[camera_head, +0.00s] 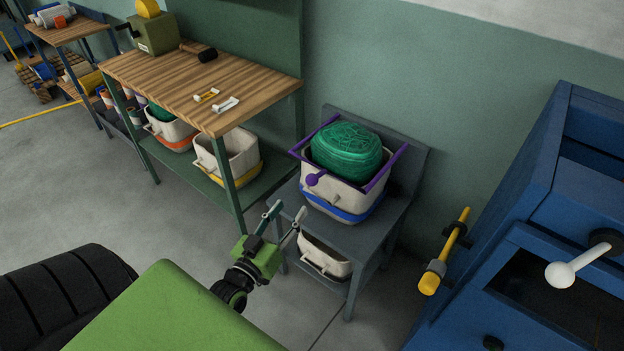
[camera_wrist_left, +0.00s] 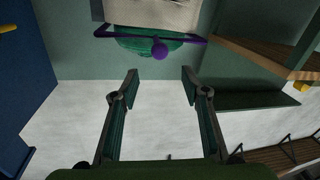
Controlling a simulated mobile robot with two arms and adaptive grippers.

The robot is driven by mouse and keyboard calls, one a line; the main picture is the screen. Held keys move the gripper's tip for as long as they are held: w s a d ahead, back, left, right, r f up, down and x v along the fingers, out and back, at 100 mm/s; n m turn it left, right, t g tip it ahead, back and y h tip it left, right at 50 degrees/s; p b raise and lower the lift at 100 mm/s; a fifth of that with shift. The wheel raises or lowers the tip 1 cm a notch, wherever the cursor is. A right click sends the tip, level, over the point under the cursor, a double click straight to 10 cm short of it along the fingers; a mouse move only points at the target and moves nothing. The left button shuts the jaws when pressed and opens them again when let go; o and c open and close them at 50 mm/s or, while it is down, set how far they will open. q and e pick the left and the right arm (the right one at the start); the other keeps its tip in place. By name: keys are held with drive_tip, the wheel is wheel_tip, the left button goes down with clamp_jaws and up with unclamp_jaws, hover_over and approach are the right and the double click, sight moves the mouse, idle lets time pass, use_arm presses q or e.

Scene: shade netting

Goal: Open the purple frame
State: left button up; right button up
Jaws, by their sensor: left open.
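The purple frame (camera_head: 382,170) lies along the rim of a white bin (camera_head: 337,187) with a blue band, and its round purple knob (camera_head: 313,180) sticks out at the front left. A green netting bundle (camera_head: 346,148) bulges up inside the frame. The bin stands on a grey stand (camera_head: 372,231). My left gripper (camera_head: 287,212) is open and empty, in front of and lower in the picture than the knob. In the left wrist view the picture is inverted; the knob (camera_wrist_left: 160,49) shows beyond and between the open fingertips (camera_wrist_left: 160,74), apart from them. My right gripper is not in view.
A wooden workbench (camera_head: 187,83) with bins beneath stands to the left. A blue cabinet (camera_head: 538,187) with a yellow handle (camera_head: 445,252) and a white knob (camera_head: 560,274) is at the right. Another white bin (camera_head: 326,259) sits low in the stand. The floor ahead-left is clear.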

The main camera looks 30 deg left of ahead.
sight(309, 183)
use_arm(q)
drive_tip(key=w, duration=0.4)
drive_tip(key=w+a, duration=0.1)
drive_tip(key=w, duration=0.8)
drive_tip(key=shift+w+a, duration=0.3)
drive_tip(key=shift+r, duration=0.1)
clamp_jaws()
